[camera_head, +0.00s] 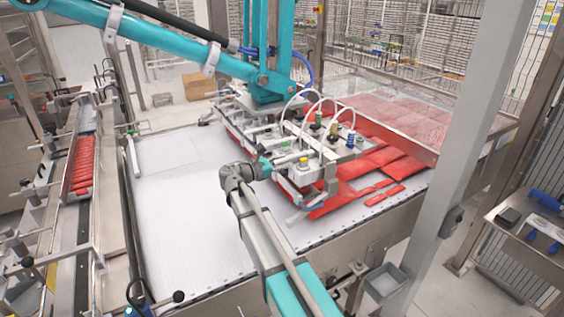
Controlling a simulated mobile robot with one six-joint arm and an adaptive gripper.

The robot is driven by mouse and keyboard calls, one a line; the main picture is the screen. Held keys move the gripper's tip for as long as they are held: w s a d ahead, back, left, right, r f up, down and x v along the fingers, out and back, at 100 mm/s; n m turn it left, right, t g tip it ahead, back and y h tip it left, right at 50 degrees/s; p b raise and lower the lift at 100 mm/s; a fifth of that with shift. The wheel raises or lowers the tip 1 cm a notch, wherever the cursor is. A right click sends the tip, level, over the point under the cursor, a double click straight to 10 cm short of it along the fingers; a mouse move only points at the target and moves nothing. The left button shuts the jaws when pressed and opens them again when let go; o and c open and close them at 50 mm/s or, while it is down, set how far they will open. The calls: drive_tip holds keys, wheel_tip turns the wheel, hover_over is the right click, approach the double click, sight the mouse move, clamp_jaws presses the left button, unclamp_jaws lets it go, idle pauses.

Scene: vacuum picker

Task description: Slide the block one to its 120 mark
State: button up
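The vacuum picker head (285,125) hangs over the white belt, with several small blocks, knobs and hoses on its frame. I cannot tell which of these is block one, and no 120 mark is readable at this size. My arm (258,228) reaches up from the bottom of the picture and bends at the near left side of the head. My gripper (277,161) is at the head's near edge, beside a block with a yellow knob (303,162). Its fingers are too small and merged with the head's parts to tell whether they are open, shut or touching anything.
Red packs (385,157) lie under and right of the head on the white belt (180,215), whose left part is clear. A teal picker arm (170,38) crosses above. A grey post (455,150) stands at right, near a side table (535,235). A narrow conveyor (75,225) runs at left.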

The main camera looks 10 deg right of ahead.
drive_tip(key=shift+o, duration=0.5)
drive_tip(key=shift+a, duration=0.15)
drive_tip(key=shift+a, duration=0.15)
drive_tip(key=v, duration=1.1)
drive_tip(key=shift+a, duration=0.2)
drive_tip(key=shift+s, duration=0.1)
